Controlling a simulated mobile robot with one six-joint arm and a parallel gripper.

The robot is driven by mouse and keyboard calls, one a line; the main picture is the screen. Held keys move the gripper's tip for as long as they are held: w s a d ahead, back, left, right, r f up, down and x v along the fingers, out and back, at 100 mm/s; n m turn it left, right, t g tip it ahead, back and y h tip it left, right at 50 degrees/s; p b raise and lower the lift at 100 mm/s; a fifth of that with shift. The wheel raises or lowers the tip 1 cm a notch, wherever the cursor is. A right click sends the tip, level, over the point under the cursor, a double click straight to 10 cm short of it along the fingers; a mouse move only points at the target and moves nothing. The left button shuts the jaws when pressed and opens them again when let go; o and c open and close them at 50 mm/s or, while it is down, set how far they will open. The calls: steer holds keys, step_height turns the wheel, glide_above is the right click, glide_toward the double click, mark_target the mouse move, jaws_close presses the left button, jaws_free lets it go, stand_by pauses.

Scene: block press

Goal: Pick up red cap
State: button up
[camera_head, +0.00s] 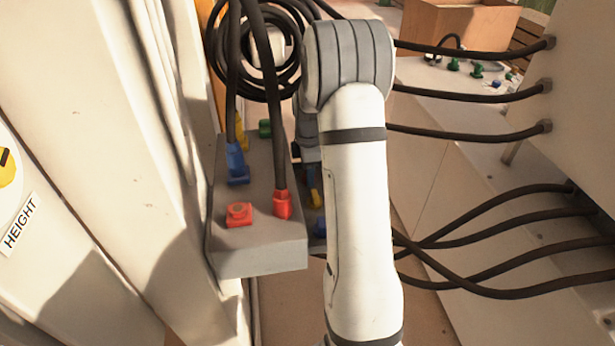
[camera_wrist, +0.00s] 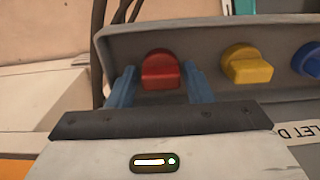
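In the wrist view, the red cap (camera_wrist: 161,70) sits at the left end of a grey panel (camera_wrist: 215,45). My gripper (camera_wrist: 160,88) is open, with one blue finger on each side of the cap. A gap shows at the left finger, and the right finger is very close to the cap; I cannot tell if it touches. In the head view my white arm covers the gripper, and I cannot make out the red cap there.
A yellow cap (camera_wrist: 247,64) and a blue cap (camera_wrist: 307,59) stand right of the red cap on the panel. In the head view, a grey block (camera_head: 262,256) carries a red fitting (camera_head: 239,213) and cabled plugs. Black cables (camera_head: 480,240) run at the right.

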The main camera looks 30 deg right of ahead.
steer(key=c, duration=0.7)
